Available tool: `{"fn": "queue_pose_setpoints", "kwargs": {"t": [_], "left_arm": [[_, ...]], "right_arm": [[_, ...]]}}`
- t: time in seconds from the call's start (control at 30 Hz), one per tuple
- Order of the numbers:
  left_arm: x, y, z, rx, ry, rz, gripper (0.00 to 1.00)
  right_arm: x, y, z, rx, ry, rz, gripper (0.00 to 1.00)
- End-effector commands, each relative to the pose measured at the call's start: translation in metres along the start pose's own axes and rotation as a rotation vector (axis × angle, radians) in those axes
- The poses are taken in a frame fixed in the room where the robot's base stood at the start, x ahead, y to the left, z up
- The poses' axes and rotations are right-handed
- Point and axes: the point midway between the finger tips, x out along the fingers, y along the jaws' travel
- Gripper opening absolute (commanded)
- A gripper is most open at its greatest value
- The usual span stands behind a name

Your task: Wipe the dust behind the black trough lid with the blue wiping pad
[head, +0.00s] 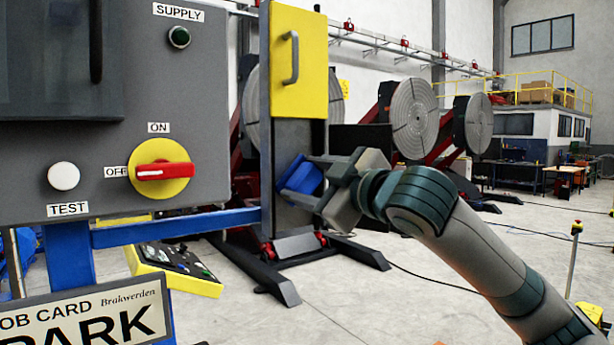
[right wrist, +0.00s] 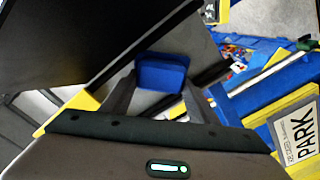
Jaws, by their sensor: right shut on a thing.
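The blue wiping pad (head: 303,174) is held by my right gripper (head: 312,180), which is shut on it, in front of the dark upright panel (head: 294,138) below a yellow plate with a grey handle. In the right wrist view the pad (right wrist: 162,73) sits between the fingertips, against or close to a grey surface; contact cannot be told. A large black panel (right wrist: 60,45) fills the upper left of that view; whether it is the trough lid cannot be told. No dust can be made out. My left gripper is not in view.
A grey control box (head: 105,190) with a red and yellow switch stands at left, close to the upright. The yellow plate (head: 298,90) is right above the pad. A blue rail (head: 175,228) runs below the box.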

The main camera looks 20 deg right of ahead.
Motion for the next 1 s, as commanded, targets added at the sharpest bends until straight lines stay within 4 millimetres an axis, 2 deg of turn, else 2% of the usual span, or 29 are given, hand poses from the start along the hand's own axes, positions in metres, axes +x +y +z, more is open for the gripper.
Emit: {"fn": "queue_pose_setpoints", "kwargs": {"t": [0.13, 0.67, 1.0], "left_arm": [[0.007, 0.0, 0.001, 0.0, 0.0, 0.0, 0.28], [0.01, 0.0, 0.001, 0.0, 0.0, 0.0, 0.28], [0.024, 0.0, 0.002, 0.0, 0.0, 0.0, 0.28]], "right_arm": [[-0.001, -0.008, 0.007, 0.0, 0.0, 0.0, 0.3], [-0.001, -0.011, 0.011, 0.0, 0.001, 0.0, 0.3], [0.001, -0.028, 0.028, 0.0, 0.0, -0.001, 0.3]]}}
